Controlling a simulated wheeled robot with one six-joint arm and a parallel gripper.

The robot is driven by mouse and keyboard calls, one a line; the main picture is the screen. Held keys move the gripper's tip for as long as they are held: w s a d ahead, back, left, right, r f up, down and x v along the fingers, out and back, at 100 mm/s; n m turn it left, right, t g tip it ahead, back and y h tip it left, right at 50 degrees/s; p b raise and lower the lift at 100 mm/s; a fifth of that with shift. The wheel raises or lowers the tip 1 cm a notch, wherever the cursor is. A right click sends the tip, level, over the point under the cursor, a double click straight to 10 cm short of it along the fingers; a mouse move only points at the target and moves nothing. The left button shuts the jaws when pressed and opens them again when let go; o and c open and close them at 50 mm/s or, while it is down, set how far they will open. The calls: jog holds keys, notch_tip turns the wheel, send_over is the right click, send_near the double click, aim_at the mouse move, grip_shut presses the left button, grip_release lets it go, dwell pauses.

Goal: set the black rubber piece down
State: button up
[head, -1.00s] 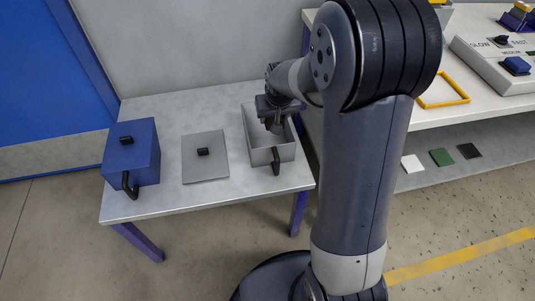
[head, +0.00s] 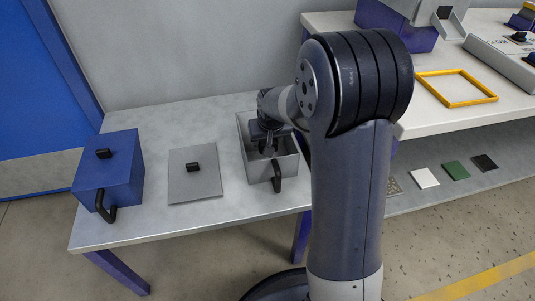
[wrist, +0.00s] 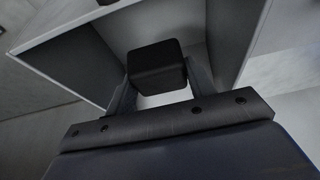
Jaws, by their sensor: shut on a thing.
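The black rubber piece (wrist: 157,66) is a dark block with rounded edges in the wrist view. My gripper (wrist: 158,88) is shut on it, with one finger on each side. In the head view my gripper (head: 268,146) reaches down into the open grey box (head: 285,169) on the table. The box walls also show around the piece in the wrist view (wrist: 100,25). The piece itself cannot be made out in the head view. Whether it touches the box floor I cannot tell.
A grey lid (head: 196,184) with a black knob lies left of the box. A blue lidded box (head: 112,178) stands farther left on the table (head: 165,228). At right are a yellow frame (head: 457,102) on a white bench and several small squares on its lower shelf.

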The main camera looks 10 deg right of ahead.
notch_tip(320, 180, down, 5)
jog(key=shift+r+b, duration=0.2)
jog(key=shift+b, duration=0.7)
jog(key=shift+r, duration=0.1)
jog(key=o, duration=0.5)
jog(key=shift+f, duration=0.2)
jog(key=o, duration=0.5)
jog(key=shift+r, duration=0.1)
jog(key=p+v, duration=0.4)
jog(key=v, duration=0.8)
